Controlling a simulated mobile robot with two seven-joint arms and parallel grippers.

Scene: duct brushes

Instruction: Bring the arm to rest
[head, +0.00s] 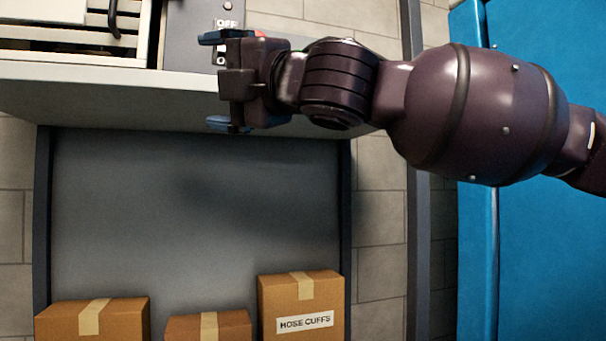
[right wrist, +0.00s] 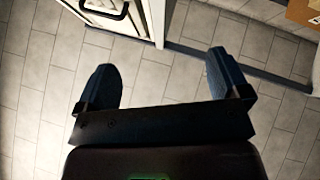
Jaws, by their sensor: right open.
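My right arm comes in from the right in the head view. Its gripper (head: 215,81) is in front of the grey panel at the top, near an OFF label (head: 227,22). The two blue-tipped fingers are spread wide apart. In the right wrist view the gripper (right wrist: 163,85) shows open, with nothing between its fingers and tiled floor beyond. My left gripper is not in view.
A light bench or cabinet edge (head: 110,95) runs under the gripper. Below it is a grey surface (head: 190,220) with several cardboard boxes, one labelled HOSE CUFFS (head: 302,305). A blue panel (head: 550,240) stands at the right. A black handle (head: 113,18) shows at top left.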

